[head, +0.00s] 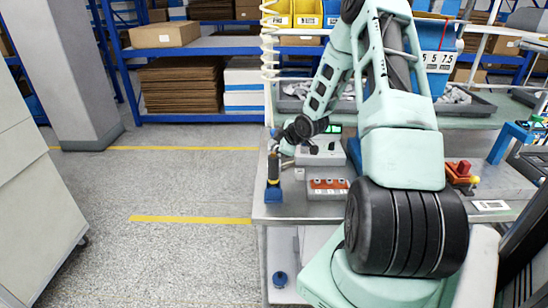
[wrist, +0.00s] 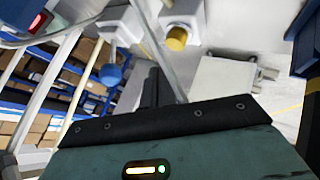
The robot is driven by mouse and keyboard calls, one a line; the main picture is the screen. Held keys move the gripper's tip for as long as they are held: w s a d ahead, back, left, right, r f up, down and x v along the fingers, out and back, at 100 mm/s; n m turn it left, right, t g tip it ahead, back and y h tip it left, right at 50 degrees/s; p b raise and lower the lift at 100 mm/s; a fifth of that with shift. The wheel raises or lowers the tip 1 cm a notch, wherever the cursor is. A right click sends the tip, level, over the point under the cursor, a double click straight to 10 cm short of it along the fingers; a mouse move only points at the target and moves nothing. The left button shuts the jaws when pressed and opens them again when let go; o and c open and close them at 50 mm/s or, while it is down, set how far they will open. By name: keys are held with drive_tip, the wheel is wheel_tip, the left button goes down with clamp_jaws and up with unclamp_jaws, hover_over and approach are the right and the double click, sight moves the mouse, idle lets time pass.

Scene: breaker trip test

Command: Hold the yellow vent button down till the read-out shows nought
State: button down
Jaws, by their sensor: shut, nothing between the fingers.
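The yellow vent button (wrist: 177,38) is a short round cap on a pale housing (wrist: 186,15), near the top of the wrist view. I cannot make it out in the head view. My gripper (wrist: 158,76) has its dark fingers together and empty. In the wrist picture their tips lie below and left of the button, with a visible gap. In the head view my gripper (head: 286,152) is over the left end of the bench, beside a grey box (head: 322,157). A small green-lit display (head: 334,129) shows behind the box, partly covered; its figures are too small to read.
An orange strip with several knobs (head: 328,184) sits in front of the box. A blue-based holder (head: 273,194) stands at the bench's left edge. The floor left of the bench (head: 180,180) is clear.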

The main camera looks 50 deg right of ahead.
drive_tip(key=shift+r+p, duration=1.25)
drive_tip(key=shift+r, duration=0.65)
drive_tip(key=w+a+r+g+y, duration=0.1)
drive_tip(key=a+r, duration=0.1)
drive_tip(key=a, duration=0.6)
drive_tip(key=w+a+r+g, duration=0.1)
drive_tip(key=w+a+r, duration=0.1)
drive_tip(key=a, duration=0.6)
drive_tip(key=s+a+r+g+y, duration=0.1)
drive_tip(key=s+a+r, duration=0.15)
drive_tip(key=a, duration=0.55)
drive_tip(key=s+a+r+g, duration=0.15)
drive_tip(key=s+a, duration=0.25)
drive_tip(key=a, duration=0.5)
drive_tip(key=s+a+r+g, duration=0.2)
drive_tip(key=s+a, duration=0.6)
drive_tip(key=s, duration=0.5)
drive_tip(key=s+a+r+g, duration=0.2)
drive_tip(key=s+a, duration=0.5)
drive_tip(key=s, duration=0.6)
drive_tip(key=shift+a+r+g, duration=0.35)
drive_tip(key=shift+a+r, duration=0.05)
drive_tip(key=shift+r, duration=0.45)
